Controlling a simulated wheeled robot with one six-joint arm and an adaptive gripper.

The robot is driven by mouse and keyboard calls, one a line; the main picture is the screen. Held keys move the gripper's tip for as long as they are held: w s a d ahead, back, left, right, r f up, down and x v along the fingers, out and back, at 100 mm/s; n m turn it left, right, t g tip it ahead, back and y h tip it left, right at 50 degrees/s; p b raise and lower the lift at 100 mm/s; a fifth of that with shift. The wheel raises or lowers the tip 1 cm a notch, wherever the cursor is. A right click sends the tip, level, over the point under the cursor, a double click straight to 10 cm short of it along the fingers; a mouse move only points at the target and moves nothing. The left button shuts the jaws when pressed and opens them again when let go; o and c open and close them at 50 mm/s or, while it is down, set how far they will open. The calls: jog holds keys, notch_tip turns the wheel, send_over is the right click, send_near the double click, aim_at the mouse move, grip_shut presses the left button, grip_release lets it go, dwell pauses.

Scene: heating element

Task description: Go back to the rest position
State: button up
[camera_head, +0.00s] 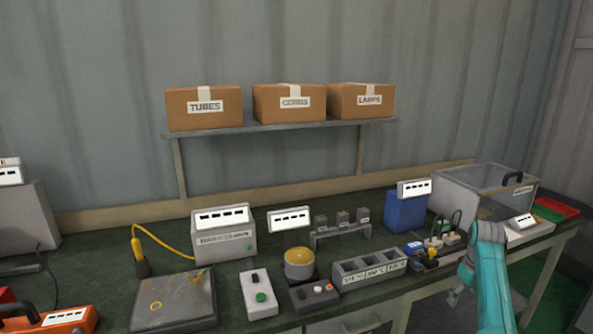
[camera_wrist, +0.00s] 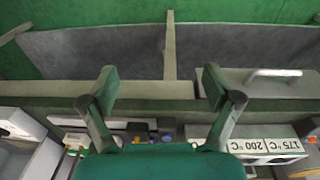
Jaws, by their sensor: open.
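My arm reaches in from the lower right of the head view. My gripper (camera_head: 460,292) points down in front of the bench's front edge, small and partly hidden by my own wrist. In the wrist view my gripper (camera_wrist: 160,84) shows two fingers spread wide with nothing between them. Beyond the fingers are the bench edge (camera_wrist: 150,104) and a grey front below it. A drawer handle (camera_wrist: 275,75) is right of the right finger.
The slotted temperature block (camera_head: 368,272) and a button box (camera_head: 314,294) stand near the bench's front edge, left of my gripper. Small plugs (camera_head: 423,256), a blue canister (camera_head: 406,212) and a clear lidded bin (camera_head: 484,193) stand behind it. Boxes sit on the shelf (camera_head: 280,127).

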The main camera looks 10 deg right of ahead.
jog(key=s+a+f+t+h, duration=0.1)
jog(key=s+a+f+t, duration=0.1)
jog(key=a+f, duration=0.75)
jog(key=s+a+f+t, duration=0.15)
jog(key=a+f, duration=0.45)
jog(key=f, duration=0.6)
jog(key=s+a+f+t, duration=0.1)
jog(key=s+a+f, duration=0.3)
jog(key=s+a, duration=0.3)
jog(key=s+a+f+t, duration=0.2)
jog(key=s+a+f, duration=0.2)
jog(key=s+a, duration=0.25)
jog(key=s+a+r+t, duration=0.2)
jog(key=s+a+r, duration=0.3)
jog(key=s, duration=0.4)
jog(key=s+a+r+t, duration=0.2)
jog(key=s+a, duration=0.5)
jog(key=s, duration=0.2)
jog(key=s+a+r+t, duration=0.1)
jog(key=s+a+r, duration=0.1)
jog(key=s+r, duration=0.5)
jog(key=s+a+r+m+t+y, duration=0.1)
jog(key=s+r, duration=0.6)
jog(key=r, duration=0.8)
jog(key=shift+s+a+t+y, duration=0.3)
jog(key=shift+s+a+t, duration=0.05)
jog(key=shift+a+t, duration=0.4)
